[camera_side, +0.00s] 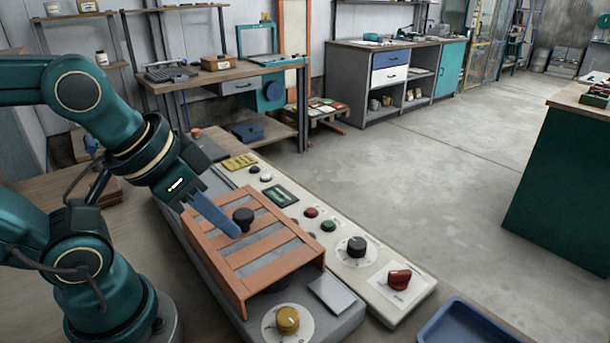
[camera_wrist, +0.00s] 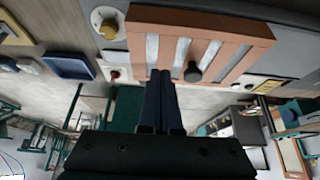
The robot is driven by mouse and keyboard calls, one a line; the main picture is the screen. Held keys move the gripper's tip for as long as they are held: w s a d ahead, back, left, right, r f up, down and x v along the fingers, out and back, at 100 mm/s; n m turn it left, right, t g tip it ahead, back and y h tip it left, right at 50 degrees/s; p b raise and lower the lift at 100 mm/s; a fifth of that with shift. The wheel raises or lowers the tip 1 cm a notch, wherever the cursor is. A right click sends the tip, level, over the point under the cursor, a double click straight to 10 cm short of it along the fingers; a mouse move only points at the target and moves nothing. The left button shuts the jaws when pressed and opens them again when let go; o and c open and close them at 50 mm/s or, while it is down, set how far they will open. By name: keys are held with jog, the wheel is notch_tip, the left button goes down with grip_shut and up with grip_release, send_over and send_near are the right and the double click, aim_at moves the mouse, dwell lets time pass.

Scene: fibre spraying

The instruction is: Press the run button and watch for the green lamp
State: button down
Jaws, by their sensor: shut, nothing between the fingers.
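An orange slatted cover (camera_side: 262,286) lies over the grey console, with a black knob (camera_side: 243,213) standing on it. My gripper (camera_side: 238,234) is shut and empty, its blue fingers slanting down over the cover beside the knob. In the wrist view the closed fingertips (camera_wrist: 160,73) are in front of the cover (camera_wrist: 258,32), just left of the knob (camera_wrist: 193,72). I cannot tell whether they touch the cover. A green button (camera_side: 328,225) and a red button (camera_side: 311,212) are on the pale panel to the right. No lit green lamp is clear; what lies beneath the cover is mostly hidden.
The pale panel also carries a dark green display (camera_side: 281,196), a black dial (camera_side: 356,246) and a red switch (camera_side: 399,279). A yellow knob (camera_side: 288,319) is at the console's near end. A blue tray (camera_side: 462,322) lies at the bottom right.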

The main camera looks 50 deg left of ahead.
dwell(0.5)
jog(key=w+d+r+n+t+h, duration=0.1)
jog(key=w+d+r+n+h, duration=0.3)
jog(key=w+d+n, duration=0.15)
jog(key=n+t, duration=0.2)
jog(key=n, duration=1.5)
send_over(329, 225)
jog(key=a, duration=0.1)
notch_tip(329, 225, down, 7)
jog(key=shift+s+a+r, duration=0.1)
jog(key=shift+s, duration=0.25)
jog(key=shift+f, duration=4.4)
